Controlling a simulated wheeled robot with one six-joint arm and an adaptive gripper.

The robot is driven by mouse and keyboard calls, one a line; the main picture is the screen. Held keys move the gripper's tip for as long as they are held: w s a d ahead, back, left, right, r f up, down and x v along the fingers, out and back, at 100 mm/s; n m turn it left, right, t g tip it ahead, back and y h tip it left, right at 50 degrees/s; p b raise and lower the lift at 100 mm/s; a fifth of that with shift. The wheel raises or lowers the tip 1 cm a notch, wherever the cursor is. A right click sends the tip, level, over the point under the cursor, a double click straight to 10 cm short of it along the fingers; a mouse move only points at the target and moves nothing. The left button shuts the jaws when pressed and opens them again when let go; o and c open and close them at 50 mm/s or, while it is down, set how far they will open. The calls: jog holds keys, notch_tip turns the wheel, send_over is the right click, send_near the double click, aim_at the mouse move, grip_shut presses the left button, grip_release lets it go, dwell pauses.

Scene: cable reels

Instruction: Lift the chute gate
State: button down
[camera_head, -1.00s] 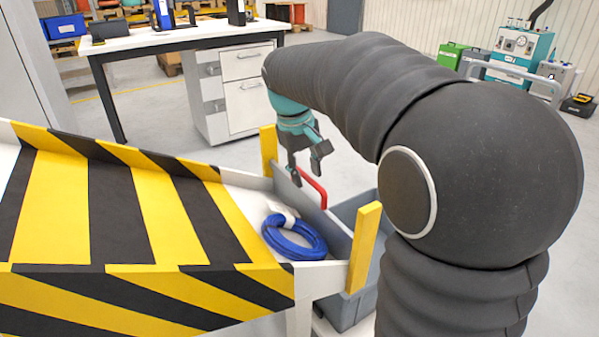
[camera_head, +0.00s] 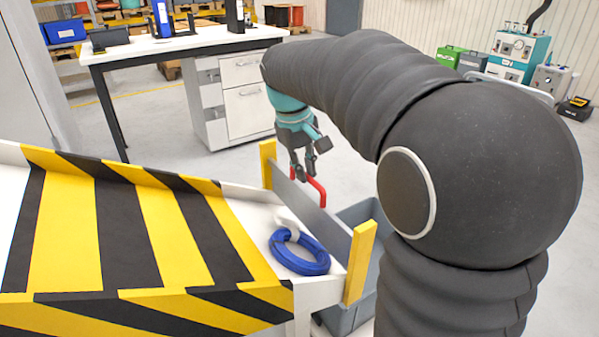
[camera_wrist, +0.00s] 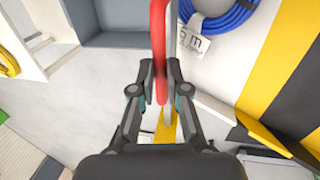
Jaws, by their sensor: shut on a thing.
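The chute gate (camera_head: 338,232) is a grey panel standing between two yellow posts at the chute's low end. My gripper (camera_head: 305,176) is shut on this handle. In the wrist view the two fingertips (camera_wrist: 160,75) close on either side of the red bar (camera_wrist: 159,30). A blue cable coil (camera_head: 312,265) with a white tag lies on the chute just behind the gate. I cannot tell whether the gate is raised at all.
The chute (camera_head: 120,235) has yellow and black striped sides. A grey bin (camera_head: 347,311) stands below, beyond the gate. A white workbench (camera_head: 180,38) with drawers stands behind. My arm covers much of the right side.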

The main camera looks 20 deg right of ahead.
notch_tip(320, 180, up, 4)
jog(key=shift+a+r+p, duration=0.1)
jog(key=shift+p, duration=1.05)
jog(key=c, duration=1.2)
grip_release()
jog(key=r, duration=0.4)
jog(key=a+r, duration=0.1)
jog(key=r, duration=0.2)
jog(key=a+r, duration=0.1)
jog(key=r, duration=0.3)
jog(key=shift+s+r, duration=0.3)
jog(key=shift+s, duration=0.1)
jog(key=shift+w, duration=0.1)
